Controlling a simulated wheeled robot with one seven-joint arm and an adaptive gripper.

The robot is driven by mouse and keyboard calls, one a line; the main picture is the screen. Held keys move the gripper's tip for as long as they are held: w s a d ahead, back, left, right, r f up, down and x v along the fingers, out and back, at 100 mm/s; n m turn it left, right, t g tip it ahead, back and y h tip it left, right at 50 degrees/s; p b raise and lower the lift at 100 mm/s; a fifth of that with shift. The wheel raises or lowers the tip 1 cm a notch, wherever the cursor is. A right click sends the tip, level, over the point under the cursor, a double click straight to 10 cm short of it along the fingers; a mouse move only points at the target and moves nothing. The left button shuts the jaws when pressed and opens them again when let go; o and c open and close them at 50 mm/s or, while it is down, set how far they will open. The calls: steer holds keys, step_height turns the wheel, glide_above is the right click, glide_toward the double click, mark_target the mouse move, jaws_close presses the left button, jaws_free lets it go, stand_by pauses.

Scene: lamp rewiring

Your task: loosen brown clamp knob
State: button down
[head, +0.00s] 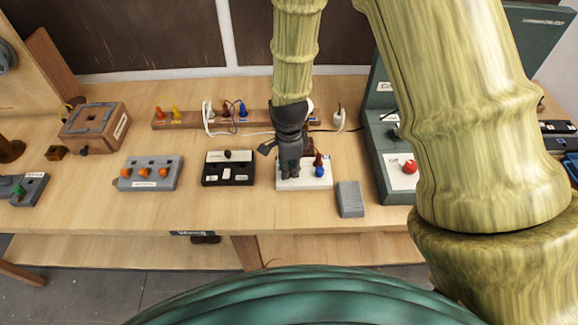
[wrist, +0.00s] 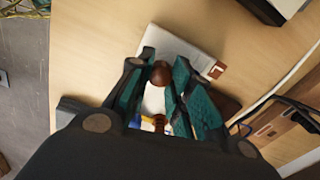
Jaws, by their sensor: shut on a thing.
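The white terminal block (head: 309,184) stands on the bench, below my gripper (head: 289,172). In the wrist view, a round brown clamp knob (wrist: 161,73) sits between my gripper's teal fingertips (wrist: 163,66), and the fingers are shut on it. The white block (wrist: 195,53) shows behind them. In the head view, my gripper hides this knob. At the right of the block are a blue knob (head: 319,171) and a second, reddish-brown part (head: 318,160). They show partly between my fingers in the wrist view.
A grey block (head: 350,199) lies just right of the white block. A black switch box (head: 228,175) stands to its left. A wooden rail with plugs and cables (head: 180,122) runs behind. A green panel with a red knob (head: 398,175) stands to the right.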

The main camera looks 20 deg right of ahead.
steer(key=shift+n, duration=2.1)
steer(key=c, duration=1.5)
jaws_free()
steer(key=shift+r, duration=0.1)
steer(key=shift+r, duration=5.95)
